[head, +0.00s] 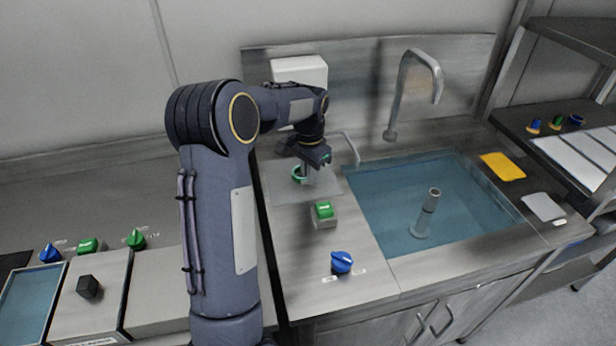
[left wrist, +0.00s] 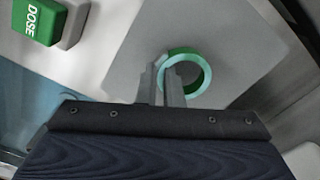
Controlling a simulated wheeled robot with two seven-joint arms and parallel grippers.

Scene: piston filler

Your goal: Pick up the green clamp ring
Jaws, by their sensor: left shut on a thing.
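The green clamp ring (head: 297,174) shows in the head view at my left gripper, over the grey plate on the steel counter. I cannot tell whether the ring still touches the plate. My right gripper is not in view.
A green DOSE button (head: 323,210) and a blue knob (head: 341,262) stand on the counter in front of the plate. A sink (head: 390,205) with an upright tube (head: 428,212) and a tall faucet (head: 405,80) lies to the right. A white box (head: 300,72) stands behind.

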